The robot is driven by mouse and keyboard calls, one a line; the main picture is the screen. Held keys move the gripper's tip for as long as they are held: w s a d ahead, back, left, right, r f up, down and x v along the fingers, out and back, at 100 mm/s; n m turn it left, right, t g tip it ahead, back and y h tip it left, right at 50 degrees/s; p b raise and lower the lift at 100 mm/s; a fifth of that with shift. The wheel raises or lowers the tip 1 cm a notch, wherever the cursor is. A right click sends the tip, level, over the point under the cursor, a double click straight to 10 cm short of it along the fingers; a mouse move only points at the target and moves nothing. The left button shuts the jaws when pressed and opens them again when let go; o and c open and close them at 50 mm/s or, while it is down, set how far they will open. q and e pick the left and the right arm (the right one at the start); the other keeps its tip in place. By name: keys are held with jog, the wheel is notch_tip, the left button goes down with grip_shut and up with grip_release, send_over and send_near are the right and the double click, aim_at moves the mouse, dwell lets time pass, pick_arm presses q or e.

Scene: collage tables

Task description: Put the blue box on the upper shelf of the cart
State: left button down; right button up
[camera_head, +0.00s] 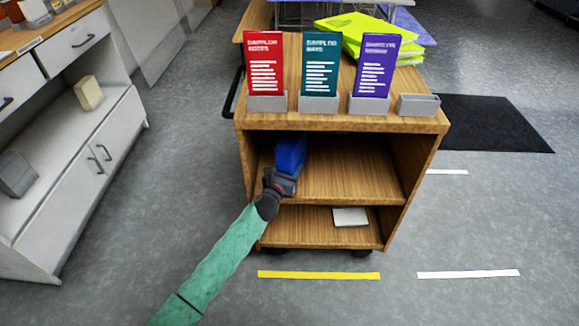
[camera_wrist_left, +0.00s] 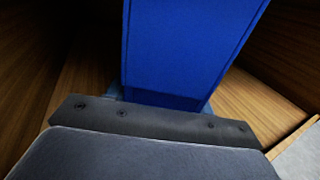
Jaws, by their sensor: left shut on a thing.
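The blue box (camera_head: 291,155) is inside the left part of the cart's upper shelf (camera_head: 345,178), below the wooden top. My left gripper (camera_head: 282,178) is shut on the blue box, reaching in from the front left. In the left wrist view the blue box (camera_wrist_left: 185,50) stands out beyond the gripper (camera_wrist_left: 160,110), with wooden cart walls around it. I cannot tell whether the box's underside touches the shelf. My right gripper is not in view.
The cart top (camera_head: 330,122) carries red, teal and purple cards in grey holders, an empty grey holder (camera_head: 418,104) and yellow-green folders (camera_head: 370,35). A white item (camera_head: 350,217) lies on the lower shelf. A white cabinet (camera_head: 80,150) stands left. The upper shelf's right side is clear.

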pick_arm(q)
jog(key=c, duration=0.6)
grip_release()
jog(key=shift+r, duration=0.75)
jog(key=v, duration=0.6)
jog(key=p+v, duration=0.1)
jog(key=v, duration=0.5)
jog(key=shift+f, duration=0.25)
